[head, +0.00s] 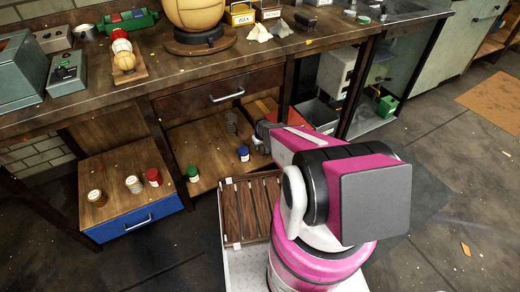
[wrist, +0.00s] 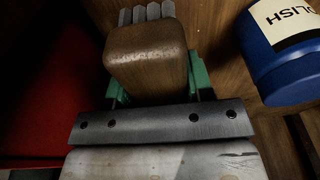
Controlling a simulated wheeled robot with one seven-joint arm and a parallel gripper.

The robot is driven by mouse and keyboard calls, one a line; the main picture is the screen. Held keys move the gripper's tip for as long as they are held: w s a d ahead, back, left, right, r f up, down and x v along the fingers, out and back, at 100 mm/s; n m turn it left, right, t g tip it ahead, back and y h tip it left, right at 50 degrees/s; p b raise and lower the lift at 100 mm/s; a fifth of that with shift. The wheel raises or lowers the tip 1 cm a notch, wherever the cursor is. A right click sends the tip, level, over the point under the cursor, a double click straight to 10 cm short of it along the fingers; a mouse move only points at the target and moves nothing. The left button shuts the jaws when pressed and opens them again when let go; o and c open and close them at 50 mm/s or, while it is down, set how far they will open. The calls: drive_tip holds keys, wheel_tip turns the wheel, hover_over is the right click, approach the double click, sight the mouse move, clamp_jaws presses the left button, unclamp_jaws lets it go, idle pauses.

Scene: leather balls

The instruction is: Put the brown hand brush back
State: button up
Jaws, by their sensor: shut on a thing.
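My gripper (wrist: 157,82) is shut on a brown wooden block, which looks like the brown hand brush (wrist: 147,58). The green finger pads press on both sides of it in the wrist view. Several short grey prongs or tufts show just beyond its far end; I cannot tell whether they belong to it. In the head view my gripper (head: 262,136) reaches into the open bay under the drawer, above the wooden lower shelf (head: 207,146). The brush cannot be made out there, and its underside is hidden.
A blue polish jar (wrist: 285,50) is close on the right in the wrist view; it stands on the shelf in the head view (head: 243,153). A green-lidded jar (head: 193,174) and a dark ribbed object (head: 231,122) are nearby. The drawer (head: 222,92) overhangs the bay.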

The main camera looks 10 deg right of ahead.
drive_tip(key=shift+f, duration=1.3)
drive_tip(key=o, duration=0.9)
drive_tip(key=shift+f, duration=0.15)
drive_tip(key=r, duration=0.4)
drive_tip(key=s+r, duration=0.1)
drive_tip(key=r, duration=0.7)
drive_tip(key=shift+s+d+r, duration=0.1)
drive_tip(key=shift+s+d, duration=0.2)
drive_tip(key=shift+s, duration=0.05)
